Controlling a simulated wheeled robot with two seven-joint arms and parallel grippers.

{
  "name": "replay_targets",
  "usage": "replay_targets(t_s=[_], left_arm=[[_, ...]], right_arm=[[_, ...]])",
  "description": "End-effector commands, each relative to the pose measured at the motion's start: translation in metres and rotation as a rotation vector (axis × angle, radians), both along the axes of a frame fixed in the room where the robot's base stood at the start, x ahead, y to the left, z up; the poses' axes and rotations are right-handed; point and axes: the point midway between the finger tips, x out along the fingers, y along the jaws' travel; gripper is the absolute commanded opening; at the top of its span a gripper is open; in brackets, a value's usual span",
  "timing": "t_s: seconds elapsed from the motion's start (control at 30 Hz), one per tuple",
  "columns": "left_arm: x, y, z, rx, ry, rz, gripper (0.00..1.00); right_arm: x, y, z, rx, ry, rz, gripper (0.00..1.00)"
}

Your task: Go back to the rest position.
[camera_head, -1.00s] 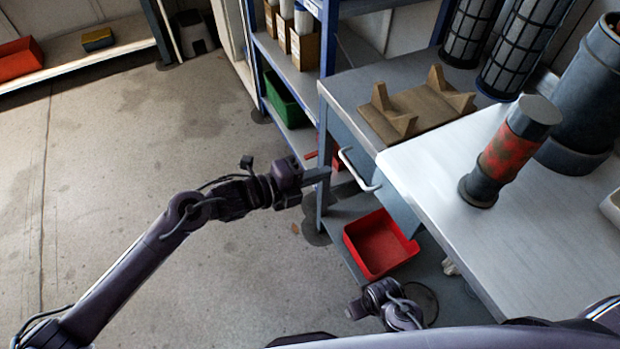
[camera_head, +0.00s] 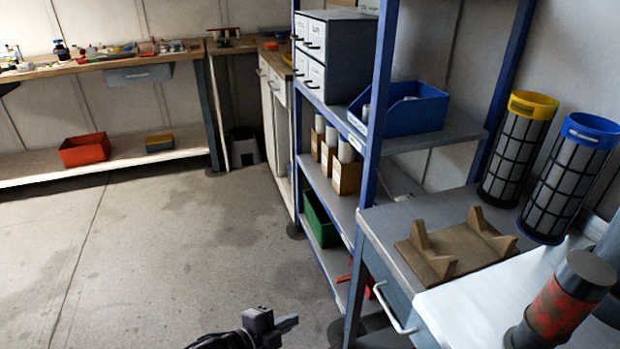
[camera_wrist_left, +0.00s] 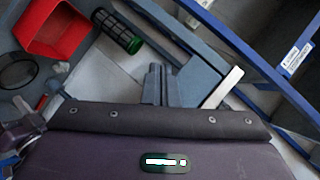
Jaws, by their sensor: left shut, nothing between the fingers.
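My left gripper (camera_head: 287,323) is low in the head view, over the floor to the left of the bench. Its fingers are together with nothing between them. The closed fingers also show in the left wrist view (camera_wrist_left: 156,84), apart from the objects around them. Only the end of my left arm shows at the bottom edge of the head view. My right gripper cannot be made out in the current frames.
The grey bench (camera_head: 385,240) with a white drawer handle (camera_head: 392,308) stands right of the gripper. A blue-framed shelf (camera_head: 372,120) rises behind it. A wooden cradle (camera_head: 455,250) is on the bench. A red bin (camera_wrist_left: 52,27) lies below. Open floor (camera_head: 150,260) spreads left.

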Motion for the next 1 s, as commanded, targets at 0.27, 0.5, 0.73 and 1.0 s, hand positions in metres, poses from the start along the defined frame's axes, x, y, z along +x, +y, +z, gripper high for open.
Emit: replay_targets(t_s=[0.27,0.5,0.73,1.0], left_arm=[[-0.078,0.090,-0.167,-0.127,0.732,0.800,0.00],[-0.173,0.124,-0.234,-0.147,1.068,1.200,0.00],[-0.237,0.139,-0.259,-0.136,1.222,1.402,0.00],[-0.289,0.153,-0.283,-0.122,1.225,1.409,0.00]], right_arm=[[0.001,0.000,0.000,-0.001,-0.001,0.000,0.73],[0.001,0.000,0.000,-0.001,-0.001,0.000,0.73],[-0.011,-0.004,-0.002,-0.004,0.009,-0.002,0.73],[-0.064,-0.019,-0.027,-0.013,0.026,-0.009,0.73]])
